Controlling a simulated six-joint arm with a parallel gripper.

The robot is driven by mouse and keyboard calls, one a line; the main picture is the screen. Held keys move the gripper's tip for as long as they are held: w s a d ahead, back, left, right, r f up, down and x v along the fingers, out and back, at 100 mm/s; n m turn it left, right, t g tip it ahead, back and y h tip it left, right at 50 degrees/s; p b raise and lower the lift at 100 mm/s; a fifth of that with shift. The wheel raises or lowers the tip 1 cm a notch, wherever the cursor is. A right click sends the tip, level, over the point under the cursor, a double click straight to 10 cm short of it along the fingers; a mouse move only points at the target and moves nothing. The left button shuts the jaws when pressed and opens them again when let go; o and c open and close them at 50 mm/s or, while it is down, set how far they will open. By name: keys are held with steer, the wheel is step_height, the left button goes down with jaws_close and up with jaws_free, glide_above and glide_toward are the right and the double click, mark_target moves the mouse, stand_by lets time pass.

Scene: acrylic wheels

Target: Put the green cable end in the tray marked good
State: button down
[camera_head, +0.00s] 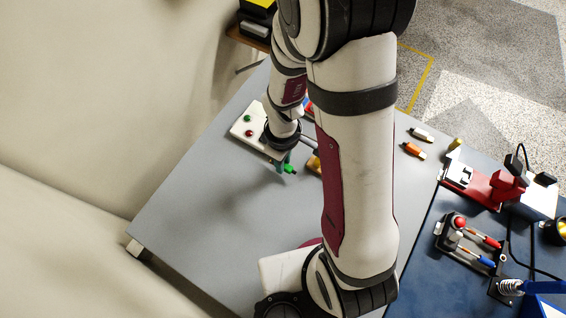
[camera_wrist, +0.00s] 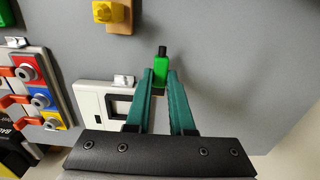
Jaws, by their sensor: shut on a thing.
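The green cable end (camera_wrist: 161,68) has a bright green body and a black tip. It sits between the tips of my gripper's teal fingers (camera_wrist: 160,88) in the wrist view, which are shut on it. In the head view the green cable end (camera_head: 290,169) shows just beside my gripper (camera_head: 284,165), over the grey table near the white button panel. Its height above the table is hard to tell. I cannot make out a tray marked good in either view; my arm hides part of the table.
A white panel (camera_head: 243,130) with green and red buttons stands beside the gripper. White (camera_head: 421,134) and orange (camera_head: 414,150) cable ends lie to the right. The table's front left (camera_head: 200,205) is clear.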

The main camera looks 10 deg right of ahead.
steer(key=shift+d+r, duration=0.15)
steer(key=shift+r, duration=0.8)
steer(key=s+d+r, duration=0.5)
steer(key=d+r, duration=0.2)
steer(key=d, duration=0.3)
steer(key=w+a+r+m, duration=0.4)
steer(key=w+r+m, duration=0.15)
steer(key=r, duration=0.25)
steer(key=w+a+r+m, duration=0.4)
steer(key=w+r, duration=0.3)
steer(key=r, duration=0.2)
steer(key=shift+w+d+f+m, duration=0.35)
steer(key=shift+d+f+m, duration=3.25)
steer(key=shift+f, duration=0.9)
steer(key=shift+w+d+f+m, duration=0.4)
steer(key=shift+d+f+m, duration=3.15)
steer(key=shift+f, duration=0.9)
steer(key=shift+w+d+f+m, duration=0.35)
steer(key=shift+d+f+m, duration=2.85)
steer(key=shift+f+m, duration=1)
steer(key=shift+f+n, duration=0.3)
steer(key=shift+f, duration=0.6)
steer(key=c, duration=0.7)
jaws_free()
